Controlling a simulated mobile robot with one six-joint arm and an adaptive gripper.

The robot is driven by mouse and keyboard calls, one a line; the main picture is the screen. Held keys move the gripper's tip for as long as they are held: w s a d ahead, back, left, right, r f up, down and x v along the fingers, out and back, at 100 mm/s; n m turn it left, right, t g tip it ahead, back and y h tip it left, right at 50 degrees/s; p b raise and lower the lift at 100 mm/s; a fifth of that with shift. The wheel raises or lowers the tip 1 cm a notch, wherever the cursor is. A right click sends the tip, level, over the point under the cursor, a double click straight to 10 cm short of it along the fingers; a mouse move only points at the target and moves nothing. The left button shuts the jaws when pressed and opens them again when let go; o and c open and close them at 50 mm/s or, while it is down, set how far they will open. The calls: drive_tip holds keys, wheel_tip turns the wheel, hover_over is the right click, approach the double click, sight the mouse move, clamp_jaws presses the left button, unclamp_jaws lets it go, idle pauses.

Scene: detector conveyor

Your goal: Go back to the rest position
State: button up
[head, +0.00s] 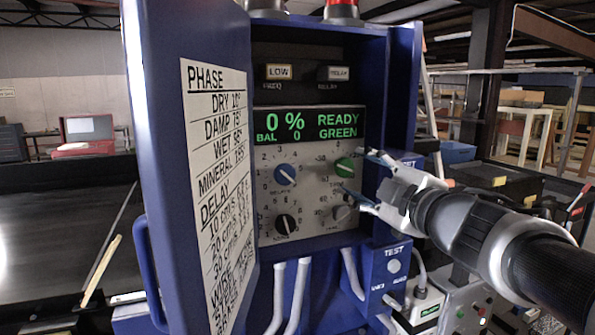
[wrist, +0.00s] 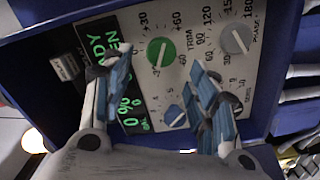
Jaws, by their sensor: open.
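My gripper (head: 354,172) is open and empty in front of the blue cabinet's control panel, on its right side in the head view. In the wrist view its two blue-padded fingers (wrist: 160,92) are spread apart, with the green TRIM knob (wrist: 161,51) showing beyond the gap between them. The green knob (head: 345,168) also shows near the upper fingertip in the head view. The grey PHASE knob (wrist: 235,39) is beside it, and it is partly covered by the lower finger in the head view. Whether a fingertip touches the panel I cannot tell.
The open cabinet door (head: 185,160) with a printed chart stands left of the panel. The display (head: 308,125) reads 0 %, BAL 0, READY GREEN. A blue knob (head: 285,174) and a black knob (head: 286,224) sit on the panel. A TEST box (head: 388,280) is below my gripper.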

drive_tip(key=shift+v, duration=1.1)
drive_tip(key=s+d+f+m+g+h+b, duration=0.2)
drive_tip(key=s+d+f+m+h, duration=0.1)
drive_tip(key=s+f+m+h, duration=0.25)
drive_tip(key=s+d+f+m+g+h+b, duration=0.1)
drive_tip(key=s+d+f+m+h+b, duration=0.25)
drive_tip(key=f+m, duration=0.45)
drive_tip(key=s+a+f+m+g+y+b, duration=0.1)
drive_tip(key=s+a+f+g, duration=0.3)
drive_tip(key=s+f, duration=0.5)
drive_tip(key=s+a+f+m+g+y+b, duration=0.1)
drive_tip(key=s+a+f+g, duration=0.3)
drive_tip(key=s+f, duration=0.6)
wheel_tip(320, 180, down, 4)
drive_tip(key=shift+s+a+r+m+g+y+b, duration=0.2)
drive_tip(key=shift+a+m+g+y+b, duration=0.15)
drive_tip(key=shift+m+g+y, duration=0.3)
